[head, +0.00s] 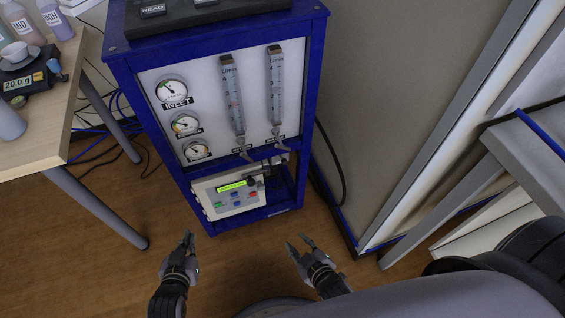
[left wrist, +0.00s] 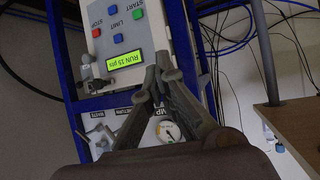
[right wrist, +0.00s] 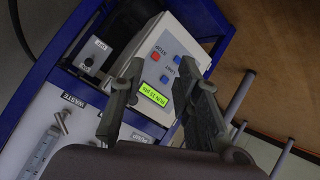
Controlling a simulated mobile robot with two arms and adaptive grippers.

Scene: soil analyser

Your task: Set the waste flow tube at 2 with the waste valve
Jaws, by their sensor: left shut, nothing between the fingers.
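The waste flow tube (head: 275,88) is the right one of two clear graduated tubes on the grey front panel of the blue-framed rack. Its float level is too small to read. The waste valve (head: 278,144) is the small metal handle under that tube; it also shows in the right wrist view (right wrist: 61,122) beside the WASTE label (right wrist: 73,101). My left gripper (head: 188,240) is shut and empty, low in front of the rack. My right gripper (head: 298,243) is open and empty, to the right of the left one. Both are apart from the valve.
The other flow tube (head: 232,95) and its valve stand left of the waste tube, with several round gauges (head: 171,91) further left. A control box (head: 229,193) with a lit display sits below. A wooden table (head: 50,115) is at left. Open floor lies before the rack.

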